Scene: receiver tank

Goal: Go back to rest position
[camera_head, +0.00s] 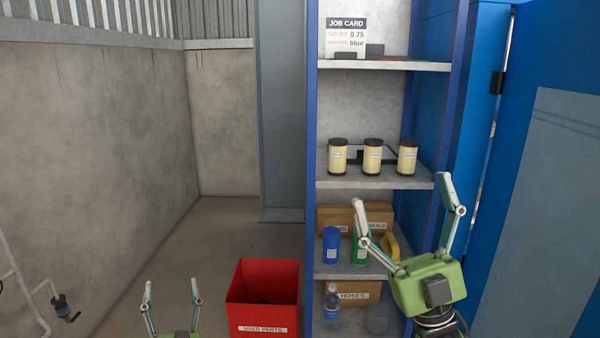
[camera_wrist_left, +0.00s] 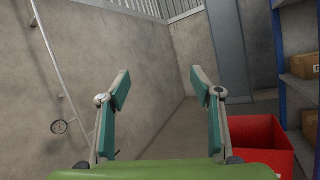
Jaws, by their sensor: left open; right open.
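My left gripper (camera_head: 172,294) is at the bottom left of the head view, open and empty, left of the red bin. Its spread fingers (camera_wrist_left: 159,90) also show in the left wrist view, with only wall and floor beyond them. My right gripper (camera_head: 408,208) is open and empty in front of the right part of the shelf unit. Its fingers point up and partly cover the lower shelf and the items there.
A red bin (camera_head: 263,281) labelled USED PARTS stands on the floor. The shelf unit (camera_head: 385,66) holds a job card (camera_head: 346,33), three cream filters (camera_head: 372,157), blue (camera_head: 330,246) and green containers, and boxes (camera_head: 353,292). A blue door (camera_head: 540,180) stands right. A pipe with a valve (camera_head: 62,306) is left.

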